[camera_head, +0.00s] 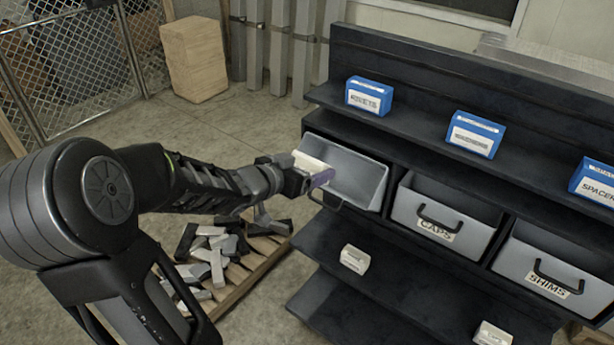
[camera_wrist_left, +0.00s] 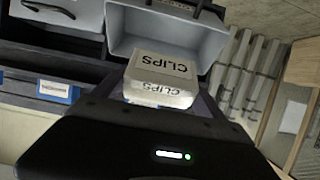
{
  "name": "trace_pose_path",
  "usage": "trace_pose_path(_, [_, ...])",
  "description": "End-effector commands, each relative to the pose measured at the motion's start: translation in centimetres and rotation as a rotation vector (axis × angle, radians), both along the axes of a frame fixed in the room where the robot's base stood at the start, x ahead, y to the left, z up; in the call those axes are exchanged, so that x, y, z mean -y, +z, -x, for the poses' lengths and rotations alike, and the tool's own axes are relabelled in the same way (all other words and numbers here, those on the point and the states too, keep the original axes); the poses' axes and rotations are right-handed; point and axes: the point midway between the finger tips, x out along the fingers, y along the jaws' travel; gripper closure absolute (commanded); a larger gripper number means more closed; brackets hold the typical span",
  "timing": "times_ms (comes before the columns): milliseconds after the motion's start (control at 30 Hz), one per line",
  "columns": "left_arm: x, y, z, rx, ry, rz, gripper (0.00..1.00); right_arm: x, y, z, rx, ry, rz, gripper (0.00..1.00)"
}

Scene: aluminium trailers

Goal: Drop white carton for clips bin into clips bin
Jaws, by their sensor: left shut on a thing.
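The white carton (camera_wrist_left: 160,78), marked CLIPS, sits between the fingers of my left gripper (camera_wrist_left: 165,95) in the left wrist view. In the head view the carton (camera_head: 311,163) shows only in part at the tip of my left gripper (camera_head: 312,178), which is shut on it. The gripper is at the left edge of the tilted-out grey bin (camera_head: 355,178), the leftmost in the row. This bin's front label is hidden by the gripper, and the bin looks empty. In the left wrist view the same bin (camera_wrist_left: 200,28) opens just beyond the carton. My right gripper is not in view.
The CAPS bin (camera_head: 440,222) and the SHIMS bin (camera_head: 545,270) stand to the right in the dark rack. Blue boxes (camera_head: 369,96) line the shelf above. White cartons (camera_head: 355,259) sit on the lower shelf. A pallet (camera_head: 240,285) with metal pieces lies below my left arm.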

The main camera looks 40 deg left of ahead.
Motion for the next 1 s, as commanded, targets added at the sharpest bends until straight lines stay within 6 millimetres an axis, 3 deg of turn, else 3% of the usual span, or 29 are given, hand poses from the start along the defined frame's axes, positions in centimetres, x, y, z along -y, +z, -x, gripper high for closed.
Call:
trace_pose_path(567, [0.0, 0.6, 0.0, 0.011, -0.007, 0.000, 0.63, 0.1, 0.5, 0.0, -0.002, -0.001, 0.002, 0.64])
trace_pose_path(1000, [0.0, -1.5, -1.8, 0.011, -0.009, 0.000, 0.63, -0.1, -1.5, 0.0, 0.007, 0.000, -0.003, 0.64])
